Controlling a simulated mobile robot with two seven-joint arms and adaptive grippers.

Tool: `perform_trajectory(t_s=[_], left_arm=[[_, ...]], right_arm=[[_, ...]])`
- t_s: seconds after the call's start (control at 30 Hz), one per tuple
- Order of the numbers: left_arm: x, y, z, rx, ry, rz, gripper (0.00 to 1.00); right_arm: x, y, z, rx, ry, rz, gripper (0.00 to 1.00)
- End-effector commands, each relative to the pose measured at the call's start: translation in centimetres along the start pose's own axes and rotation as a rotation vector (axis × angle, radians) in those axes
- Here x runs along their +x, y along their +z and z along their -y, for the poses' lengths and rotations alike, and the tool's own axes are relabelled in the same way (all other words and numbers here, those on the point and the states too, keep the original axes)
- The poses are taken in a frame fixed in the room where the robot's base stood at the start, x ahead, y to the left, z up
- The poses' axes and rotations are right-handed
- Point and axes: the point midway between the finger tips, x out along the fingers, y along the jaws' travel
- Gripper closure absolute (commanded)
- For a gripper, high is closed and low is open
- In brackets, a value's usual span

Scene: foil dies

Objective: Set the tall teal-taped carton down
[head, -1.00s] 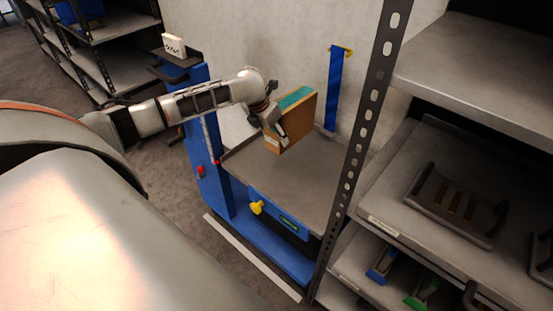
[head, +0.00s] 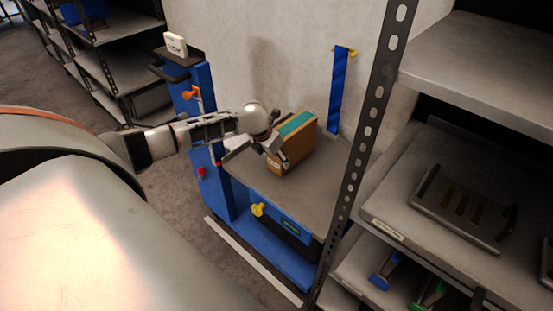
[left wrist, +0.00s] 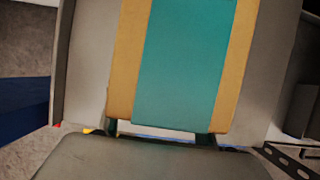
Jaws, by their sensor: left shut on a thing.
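The tall teal-taped carton (head: 298,145) is brown cardboard with a teal strip along its top. It stands about upright at the grey top of the blue lift cart (head: 321,188); whether its bottom touches that surface I cannot tell. My left gripper (head: 274,158) is shut on the carton's near left side. In the left wrist view the carton's teal tape (left wrist: 185,65) fills the middle, with the fingers (left wrist: 160,132) at its lower edge. The far finger is largely hidden. My right gripper is not in view.
A dark perforated rack post (head: 362,140) stands right of the cart, with grey shelves (head: 470,190) holding a handled tray beyond it. The cart top's front right part is bare.

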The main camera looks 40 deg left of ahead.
Motion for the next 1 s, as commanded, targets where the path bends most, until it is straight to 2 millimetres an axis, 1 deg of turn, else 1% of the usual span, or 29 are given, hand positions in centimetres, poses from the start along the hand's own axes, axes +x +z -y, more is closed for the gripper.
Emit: perform_trajectory(t_s=[0.03,0.07,0.1,0.13,0.43,0.57,0.67,1.0], left_arm=[[0.0,-0.1,0.0,0.001,0.000,-0.001,0.89],[0.1,-0.3,0.0,0.002,0.001,-0.006,0.46],[0.1,-0.3,0.0,0.003,0.001,-0.006,0.35],[0.1,-0.3,0.0,0.002,0.001,-0.006,0.32],[0.0,-0.2,0.0,0.002,0.001,-0.004,0.32],[-0.7,-0.1,-0.1,0.001,0.001,-0.003,0.32],[-2.0,0.0,-0.1,0.003,0.002,-0.001,0.32],[-8.8,0.0,-0.1,0.003,0.002,-0.001,0.32]], right_arm=[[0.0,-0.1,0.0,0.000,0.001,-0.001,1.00],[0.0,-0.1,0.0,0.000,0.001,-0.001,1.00],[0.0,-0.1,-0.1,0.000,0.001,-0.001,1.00],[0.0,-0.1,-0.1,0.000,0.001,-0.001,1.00],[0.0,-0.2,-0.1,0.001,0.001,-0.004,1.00],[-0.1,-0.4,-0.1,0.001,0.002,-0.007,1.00],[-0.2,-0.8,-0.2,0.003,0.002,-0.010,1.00],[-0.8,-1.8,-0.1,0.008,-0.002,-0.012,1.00]])
